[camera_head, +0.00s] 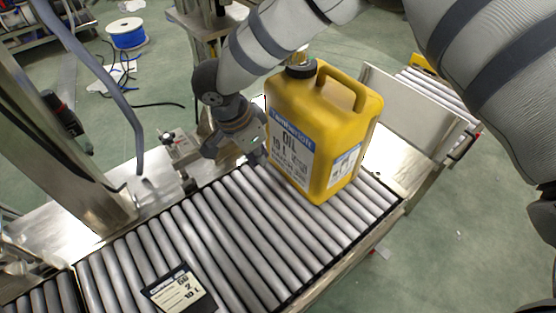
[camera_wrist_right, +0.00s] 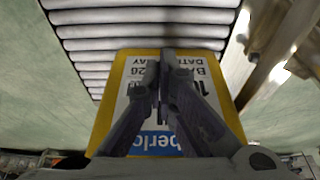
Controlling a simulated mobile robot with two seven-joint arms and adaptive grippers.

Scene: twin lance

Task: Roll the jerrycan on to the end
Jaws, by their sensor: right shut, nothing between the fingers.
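The yellow jerrycan (camera_head: 352,118) stands upright on the roller conveyor (camera_head: 215,235), near the conveyor's right-hand end. It has a black cap, a top handle and white-and-blue oil labels. My right gripper (camera_head: 256,150) is at the jerrycan's left side, low down, with its fingers shut and empty. In the right wrist view the shut fingers (camera_wrist_right: 166,62) lie in front of the label face of the jerrycan (camera_wrist_right: 104,118). I cannot tell whether they touch it. My left gripper is not in view.
A pale upright panel (camera_head: 412,110) stands beyond the jerrycan, with more rollers (camera_head: 436,88) behind it. A label card (camera_head: 180,293) reading oil lies at the near edge. A metal post (camera_head: 55,135) stands at left. A blue cable reel (camera_head: 127,35) is on the green floor.

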